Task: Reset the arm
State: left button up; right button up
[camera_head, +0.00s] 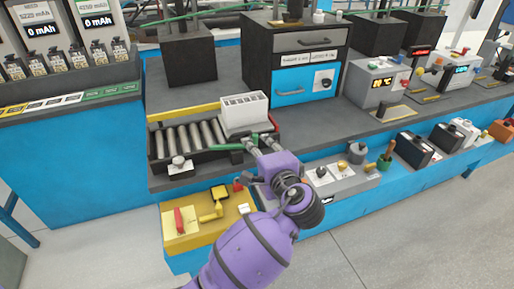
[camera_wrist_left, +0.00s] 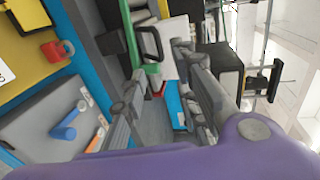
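My left arm, purple with dark joint rings, reaches up from the bottom of the head view. My left gripper (camera_head: 262,142) is in front of a white slotted box (camera_head: 244,111), at the right end of a roller conveyor (camera_head: 190,139). In the left wrist view the two grey fingers of the left gripper (camera_wrist_left: 162,95) stand apart. I see nothing held between them. The white box and a green bar (camera_wrist_left: 131,38) show beyond the fingers. Whether the fingers touch the bar cannot be told. My right gripper is not in view.
A yellow panel (camera_head: 184,240) with a red padlock and a grey panel (camera_head: 340,181) with knobs flank the arm on the bench front. A dark cabinet with a blue drawer (camera_head: 305,90) stands behind. Battery testers (camera_head: 378,83) stand right. The floor (camera_head: 420,240) at lower right is clear.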

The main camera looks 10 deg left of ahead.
pick_arm(q)
jog(key=w+d+f+t+h, duration=0.1)
jog(key=w+d+f+h, duration=0.15)
jog(key=d+h, duration=0.4)
jog(key=s+a+f+n+g+h+p, duration=0.15)
jog(key=s+f+n+h, duration=0.25)
jog(key=s+f, duration=0.65)
jog(key=s+a+f+n+g+p, duration=0.1)
jog(key=s+a+f, duration=0.3)
jog(key=s, duration=0.7)
jog(key=s+a+f+n+g+y+p, duration=0.1)
jog(key=s+a+f+n, duration=0.3)
jog(key=s, duration=0.7)
jog(key=s+a+f+n+g+y+p, duration=0.1)
jog(key=s+a+f, duration=0.5)
jog(key=s, duration=0.6)
jog(key=shift+f+n+g+p, duration=0.55)
jog(key=shift+n+g+p, duration=0.05)
jog(key=shift+n+g, duration=0.1)
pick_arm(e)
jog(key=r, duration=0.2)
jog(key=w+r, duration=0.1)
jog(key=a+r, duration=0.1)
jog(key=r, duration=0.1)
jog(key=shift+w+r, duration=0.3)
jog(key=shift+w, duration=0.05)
